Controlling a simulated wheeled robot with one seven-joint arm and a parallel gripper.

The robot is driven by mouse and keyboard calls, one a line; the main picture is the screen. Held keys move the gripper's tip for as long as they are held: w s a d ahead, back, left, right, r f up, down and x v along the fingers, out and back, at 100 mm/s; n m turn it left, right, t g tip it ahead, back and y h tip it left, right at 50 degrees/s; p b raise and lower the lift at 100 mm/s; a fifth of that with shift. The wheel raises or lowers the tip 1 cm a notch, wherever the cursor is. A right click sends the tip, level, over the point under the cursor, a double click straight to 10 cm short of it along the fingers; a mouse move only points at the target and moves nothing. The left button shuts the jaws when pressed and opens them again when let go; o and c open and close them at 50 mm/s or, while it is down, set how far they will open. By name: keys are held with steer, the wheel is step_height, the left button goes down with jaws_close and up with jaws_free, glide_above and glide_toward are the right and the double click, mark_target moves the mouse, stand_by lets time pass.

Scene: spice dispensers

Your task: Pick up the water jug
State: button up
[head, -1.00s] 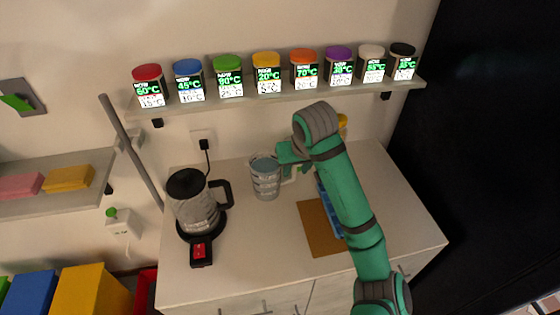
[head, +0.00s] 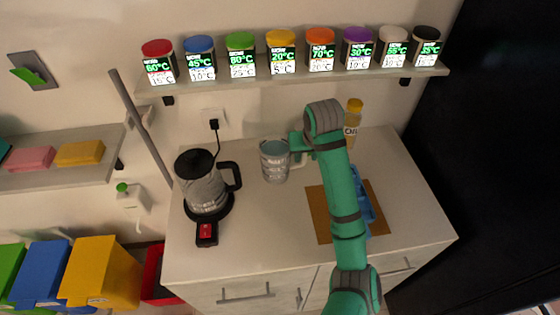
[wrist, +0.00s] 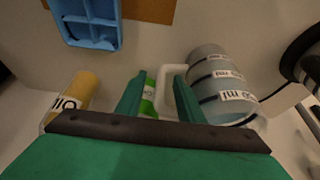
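The water jug (head: 275,161) is a grey, see-through measuring jug with printed marks. It appears to stand upright on the white counter, right of the kettle. In the wrist view, the jug (wrist: 218,85) is at right of centre with its pale handle (wrist: 160,92) facing my gripper. My gripper (wrist: 158,88) is open, with one finger on each side of the handle's upright bar. The right finger lies between that bar and the jug's body. In the head view, my gripper (head: 298,151) is at the jug's right side, partly hidden by my arm.
A black-lidded kettle (head: 203,186) stands left of the jug. An oil bottle (head: 352,118) is behind my arm. A brown board (head: 319,216) with a blue tray (head: 364,196) lies to the right. A shelf of several spice jars (head: 320,49) hangs above. The front counter is clear.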

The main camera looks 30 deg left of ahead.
steer(key=shift+x, duration=1.8)
jaws_close()
steer(key=shift+r, duration=0.1)
